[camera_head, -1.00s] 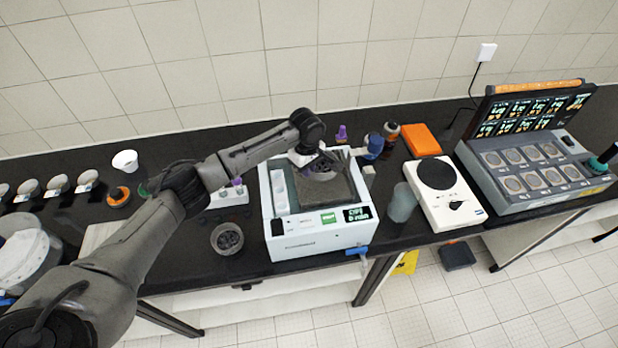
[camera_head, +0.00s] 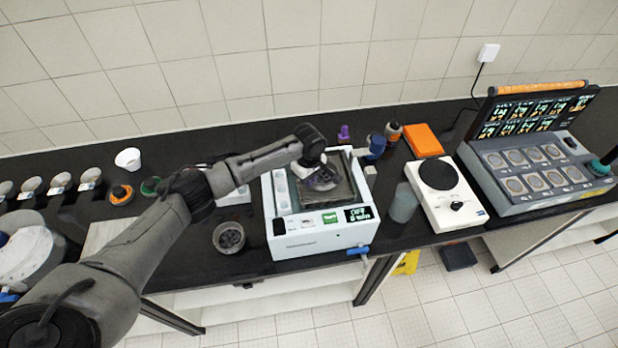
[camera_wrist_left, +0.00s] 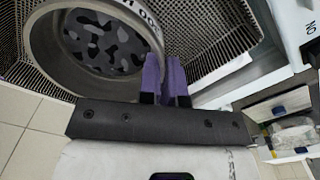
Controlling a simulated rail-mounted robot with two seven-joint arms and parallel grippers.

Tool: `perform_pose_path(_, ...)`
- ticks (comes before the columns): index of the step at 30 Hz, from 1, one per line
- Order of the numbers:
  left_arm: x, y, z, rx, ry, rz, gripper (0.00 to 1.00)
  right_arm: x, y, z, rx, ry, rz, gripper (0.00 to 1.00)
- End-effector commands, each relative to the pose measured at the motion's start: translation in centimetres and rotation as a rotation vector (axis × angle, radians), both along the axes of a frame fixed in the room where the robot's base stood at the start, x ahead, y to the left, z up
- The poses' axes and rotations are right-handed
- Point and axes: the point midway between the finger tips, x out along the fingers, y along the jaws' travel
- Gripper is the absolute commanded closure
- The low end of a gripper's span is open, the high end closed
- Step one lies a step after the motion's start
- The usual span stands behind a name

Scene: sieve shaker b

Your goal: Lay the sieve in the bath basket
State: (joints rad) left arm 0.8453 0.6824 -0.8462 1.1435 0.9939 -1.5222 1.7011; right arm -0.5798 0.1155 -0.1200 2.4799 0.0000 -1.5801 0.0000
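The sieve (camera_head: 322,180), a round grey metal ring with a dark mottled bottom, is inside the opening of the white bath (camera_head: 322,239), within its mesh basket (camera_head: 346,193). In the left wrist view the sieve (camera_wrist_left: 105,42) fills the upper left, with the basket's perforated wall (camera_wrist_left: 215,28) close around it. My left gripper (camera_wrist_left: 164,72) has its purple fingers close together at the sieve's right-hand wall, which appears pinched between them. In the head view its fingers are mostly hidden by my wrist. Whether the sieve touches the basket floor cannot be told. My right gripper is not in view.
Right of the bath are a grey cup (camera_head: 403,203), a white hotplate-like device (camera_head: 452,208) and a large grey instrument (camera_head: 540,188). Blue-capped bottles (camera_head: 376,146) stand behind its right corner. A small dark bowl (camera_head: 229,237) is left of it.

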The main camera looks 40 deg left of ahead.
Motion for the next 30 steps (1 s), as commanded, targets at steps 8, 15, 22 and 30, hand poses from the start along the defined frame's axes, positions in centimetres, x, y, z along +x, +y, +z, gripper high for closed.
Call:
perform_pose_path(8, 0.0, 0.0, 0.1, 0.0, -0.001, 0.0, 0.71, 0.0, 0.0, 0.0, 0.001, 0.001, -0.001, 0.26)
perform_pose_path(15, 0.0, 0.0, 0.2, 0.001, -0.002, 0.0, 0.71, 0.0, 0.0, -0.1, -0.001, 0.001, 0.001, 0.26)
perform_pose_path(22, 0.1, 0.0, 3.0, 0.0, -0.004, -0.002, 0.71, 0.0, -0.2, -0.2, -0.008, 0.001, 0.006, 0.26)
perform_pose_path(30, 0.1, 0.0, 8.1, 0.001, -0.003, -0.001, 0.71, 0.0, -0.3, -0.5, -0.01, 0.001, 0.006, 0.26)
